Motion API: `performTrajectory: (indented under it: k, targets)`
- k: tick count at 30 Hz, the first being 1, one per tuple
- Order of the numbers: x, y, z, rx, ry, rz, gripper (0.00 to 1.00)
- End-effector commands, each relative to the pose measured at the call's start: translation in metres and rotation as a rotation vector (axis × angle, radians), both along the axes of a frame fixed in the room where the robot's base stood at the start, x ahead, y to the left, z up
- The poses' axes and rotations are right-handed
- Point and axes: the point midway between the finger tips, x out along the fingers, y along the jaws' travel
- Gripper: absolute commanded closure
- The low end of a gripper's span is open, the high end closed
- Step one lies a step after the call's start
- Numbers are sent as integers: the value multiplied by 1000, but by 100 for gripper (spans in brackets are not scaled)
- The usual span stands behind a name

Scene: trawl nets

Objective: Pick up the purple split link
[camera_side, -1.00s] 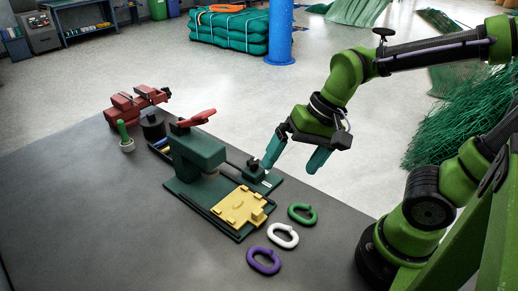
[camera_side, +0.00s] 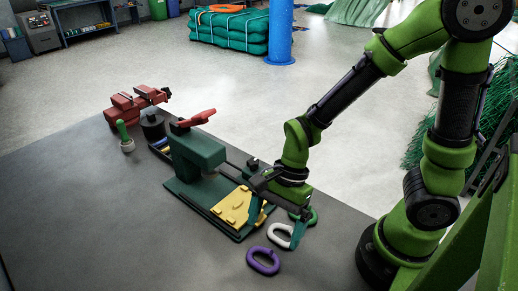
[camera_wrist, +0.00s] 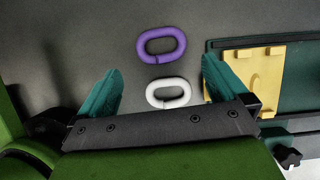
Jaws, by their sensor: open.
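The purple split link (camera_side: 263,261) lies flat on the grey table near its front, an oval ring. It also shows in the wrist view (camera_wrist: 142,46), beyond the fingertips and near the middle. A white split link (camera_side: 273,236) lies just behind it; in the wrist view the white link (camera_wrist: 149,94) sits between my fingers. My gripper (camera_side: 275,232) points down with teal fingers spread wide, open and empty, above the links. It also shows in the wrist view (camera_wrist: 163,78).
A dark green press (camera_side: 197,150) with a red handle and a yellow fixture plate (camera_side: 232,207) stands beside the links, close to one finger. The table is clear left of the purple link.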

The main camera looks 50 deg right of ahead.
Motion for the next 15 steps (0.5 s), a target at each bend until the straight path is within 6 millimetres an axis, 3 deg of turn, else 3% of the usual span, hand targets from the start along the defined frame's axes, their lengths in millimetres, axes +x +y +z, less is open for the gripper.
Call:
performTrajectory:
  k: [15]
  targets:
    - [-1, 25, -45, -3, 5, 1, 0]
